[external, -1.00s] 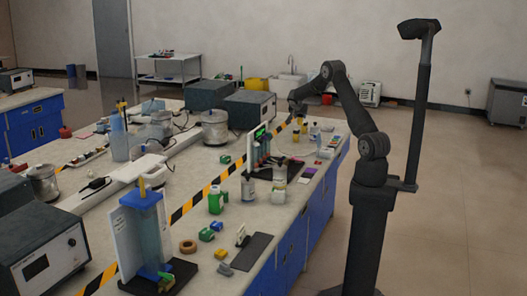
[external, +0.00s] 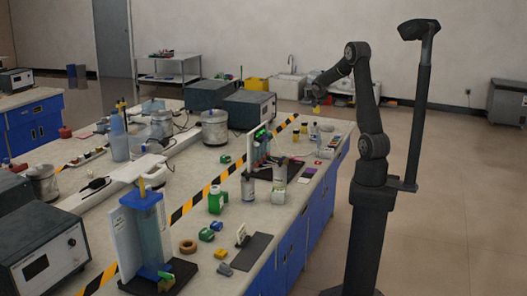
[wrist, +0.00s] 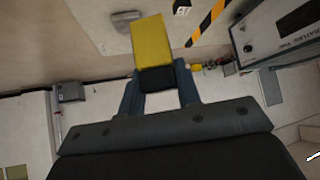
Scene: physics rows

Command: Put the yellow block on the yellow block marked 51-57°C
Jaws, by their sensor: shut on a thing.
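My gripper (wrist: 160,85) is shut on a yellow block (wrist: 150,42), which sticks out beyond the fingertips in the wrist view. In the external view my gripper (external: 317,93) is raised above the far end of the bench, with the yellow block (external: 316,109) showing small beneath it. No 51-57°C marking is readable in either view, so I cannot tell which yellow block bears it. Another small yellow block (external: 221,253) lies on the near part of the bench, well away from my gripper.
Coloured flat pieces (external: 308,172) lie along the bench's right edge, near a bottle (external: 248,186) and a tube rack (external: 262,145). Striped tape (external: 205,192) crosses the bench. The floor to the right is open.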

